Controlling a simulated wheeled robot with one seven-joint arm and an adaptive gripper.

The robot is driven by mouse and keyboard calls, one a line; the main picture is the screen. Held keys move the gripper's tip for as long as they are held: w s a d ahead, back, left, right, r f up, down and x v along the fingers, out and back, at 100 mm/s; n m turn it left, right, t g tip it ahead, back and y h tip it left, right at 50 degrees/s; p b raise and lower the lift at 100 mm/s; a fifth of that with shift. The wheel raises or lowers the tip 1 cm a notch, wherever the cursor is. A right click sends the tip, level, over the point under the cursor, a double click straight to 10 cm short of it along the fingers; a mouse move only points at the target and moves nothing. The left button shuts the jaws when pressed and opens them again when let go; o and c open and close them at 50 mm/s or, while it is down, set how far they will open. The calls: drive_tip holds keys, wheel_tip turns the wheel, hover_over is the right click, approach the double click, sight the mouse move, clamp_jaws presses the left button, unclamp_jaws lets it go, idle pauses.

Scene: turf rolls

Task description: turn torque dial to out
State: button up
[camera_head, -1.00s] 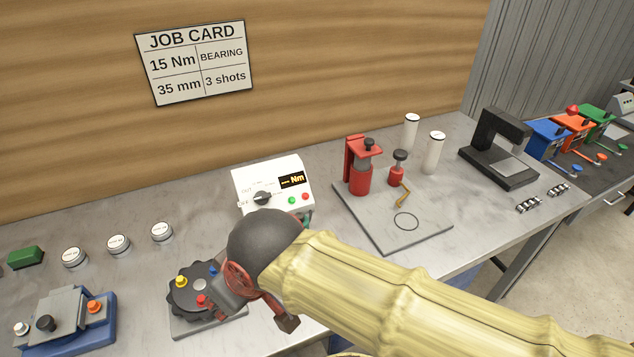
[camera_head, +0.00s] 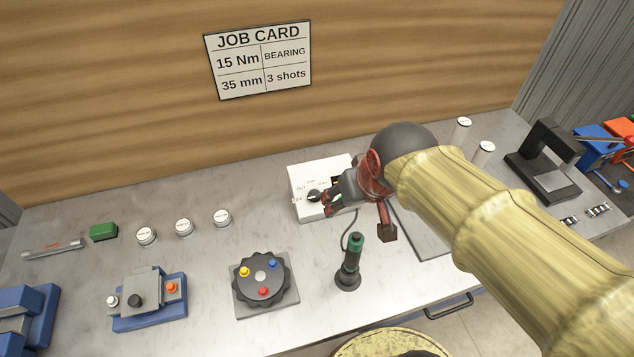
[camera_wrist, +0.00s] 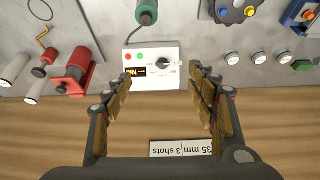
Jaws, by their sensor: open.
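The torque dial (camera_head: 314,196) is a dark knob on the front of a white control box (camera_head: 309,174) against the wooden back wall. Printed marks around it include OUT and OFF. In the wrist view the dial (camera_wrist: 163,63) is upside down, on the box (camera_wrist: 168,79) beside a small Nm display (camera_wrist: 141,71) and a red and a green button. My gripper (camera_head: 331,203) is in front of the box and hides its right part in the head view. In the wrist view my gripper (camera_wrist: 160,80) has its fingers spread wide, with the dial between them and nothing held.
A green-topped screwdriver (camera_head: 351,262) stands in front of the box, its cable running to it. A black round fixture (camera_head: 262,277) with coloured knobs is to its left. A job card (camera_head: 259,59) hangs behind.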

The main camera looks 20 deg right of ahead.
drive_tip(key=w+f, duration=0.6)
drive_tip(key=w, duration=0.4)
approach(316, 194)
drive_tip(key=shift+g, duration=0.4)
drive_tip(key=x, duration=0.5)
drive_tip(key=b+x, duration=0.1)
drive_tip(key=x, duration=0.2)
drive_tip(key=shift+w+f, duration=0.15)
drive_tip(key=shift+w, duration=0.35)
drive_tip(key=shift+c, duration=0.3)
drive_tip(key=c, duration=1.1)
